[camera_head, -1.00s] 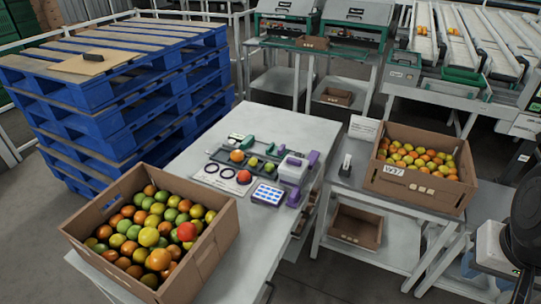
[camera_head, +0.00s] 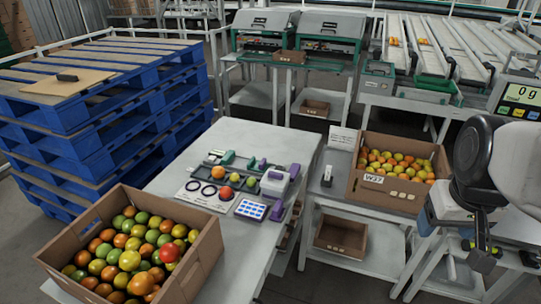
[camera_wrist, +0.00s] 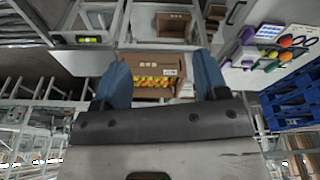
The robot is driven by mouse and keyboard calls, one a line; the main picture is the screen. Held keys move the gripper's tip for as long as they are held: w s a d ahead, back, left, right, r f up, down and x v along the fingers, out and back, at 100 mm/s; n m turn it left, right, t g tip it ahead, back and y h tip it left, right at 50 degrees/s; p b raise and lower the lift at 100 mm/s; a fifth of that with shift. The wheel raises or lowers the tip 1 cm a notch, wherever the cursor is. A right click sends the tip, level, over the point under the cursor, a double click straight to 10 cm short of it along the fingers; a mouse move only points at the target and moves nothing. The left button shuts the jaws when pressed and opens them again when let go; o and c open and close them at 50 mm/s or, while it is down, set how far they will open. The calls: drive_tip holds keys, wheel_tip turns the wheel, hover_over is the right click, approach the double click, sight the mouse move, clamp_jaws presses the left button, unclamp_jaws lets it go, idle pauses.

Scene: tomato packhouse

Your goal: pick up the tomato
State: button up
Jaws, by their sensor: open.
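Many tomatoes, red, orange, yellow and green, fill an open cardboard box (camera_head: 196,267) at the lower left of the head view. A bright red tomato (camera_head: 169,252) lies on top there. On the white table (camera_head: 265,140) are an orange tomato (camera_head: 217,172), a red tomato (camera_head: 225,193) and small green ones (camera_head: 235,177). They also show at the upper right of the wrist view. Smaller tomatoes (camera_head: 395,160) fill a second box (camera_head: 372,190) marked W37. My gripper (camera_wrist: 162,68) has two blue fingers, apart and empty, with the second box visible beyond them.
A purple-and-white device (camera_head: 277,182) and a blue-and-white chart (camera_head: 251,209) sit on the white table. Blue pallets (camera_head: 110,110) stand at the left. Sorting machinery stands behind. The table's back part is clear.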

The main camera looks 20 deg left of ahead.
drive_tip(key=w+a+n, duration=0.6)
drive_tip(key=w+a, duration=0.6)
drive_tip(key=w, duration=0.3)
drive_tip(key=n+g, duration=0.2)
drive_tip(key=n, duration=1.4)
hover_over(226, 188)
drive_tip(key=f, duration=2.9)
drive_tip(key=shift+d+f, duration=0.25)
drive_tip(key=shift+f, duration=0.1)
drive_tip(key=shift+a+f, duration=0.2)
drive_tip(key=shift+f, duration=1.25)
